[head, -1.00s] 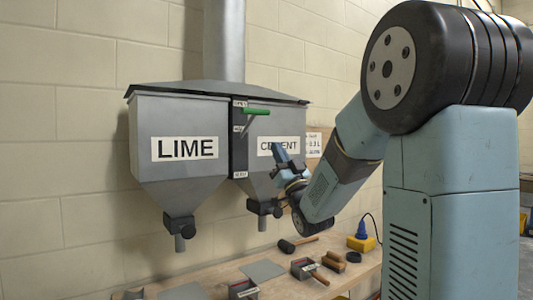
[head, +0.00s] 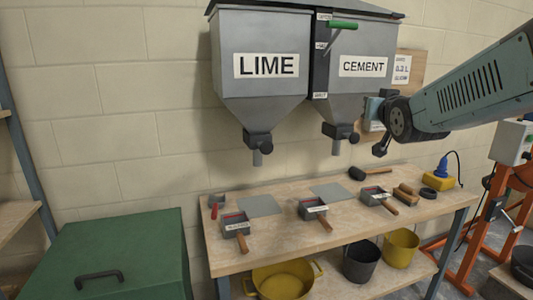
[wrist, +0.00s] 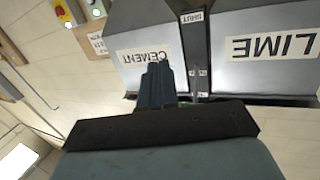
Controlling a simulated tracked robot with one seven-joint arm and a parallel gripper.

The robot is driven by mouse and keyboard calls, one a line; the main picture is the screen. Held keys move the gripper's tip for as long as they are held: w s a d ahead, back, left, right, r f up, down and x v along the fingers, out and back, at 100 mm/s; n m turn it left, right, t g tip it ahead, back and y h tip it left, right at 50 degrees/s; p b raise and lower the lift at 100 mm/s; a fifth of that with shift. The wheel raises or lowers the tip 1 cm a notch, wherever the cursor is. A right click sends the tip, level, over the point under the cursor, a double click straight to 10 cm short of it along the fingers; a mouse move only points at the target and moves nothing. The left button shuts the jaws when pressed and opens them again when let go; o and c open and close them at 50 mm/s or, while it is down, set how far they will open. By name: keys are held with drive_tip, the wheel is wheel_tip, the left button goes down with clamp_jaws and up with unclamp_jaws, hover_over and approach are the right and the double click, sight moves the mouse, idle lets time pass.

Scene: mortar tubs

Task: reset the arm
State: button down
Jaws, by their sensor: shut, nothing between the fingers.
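My arm reaches in from the right in the head view. My gripper (head: 374,108) is small there, just right of the lower part of the cement hopper (head: 358,95). In the wrist view, which looks upside down, my gripper (wrist: 155,68) has its blue-grey fingers together with nothing between them. They overlap the lower part of the picture of the cement hopper (wrist: 125,25). I cannot tell whether they touch it.
The lime hopper (head: 262,85) hangs left of the cement one, with a green-handled lever (head: 343,25) between. Buckets stand underneath. A green chest (head: 120,250) is at left, an orange machine (head: 490,220) at right.

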drive_tip(key=s+a+f+g, duration=0.1)
drive_tip(key=s+f+g, duration=0.4)
drive_tip(key=s, duration=0.7)
drive_tip(key=s+a+f+g, duration=0.2)
drive_tip(key=s+f+g, duration=0.4)
drive_tip(key=s, duration=0.6)
wheel_tip(320, 180, down, 2)
drive_tip(key=shift+s+f+n+g, duration=0.25)
drive_tip(key=shift+n+g, duration=0.05)
drive_tip(key=shift+n, duration=0.1)
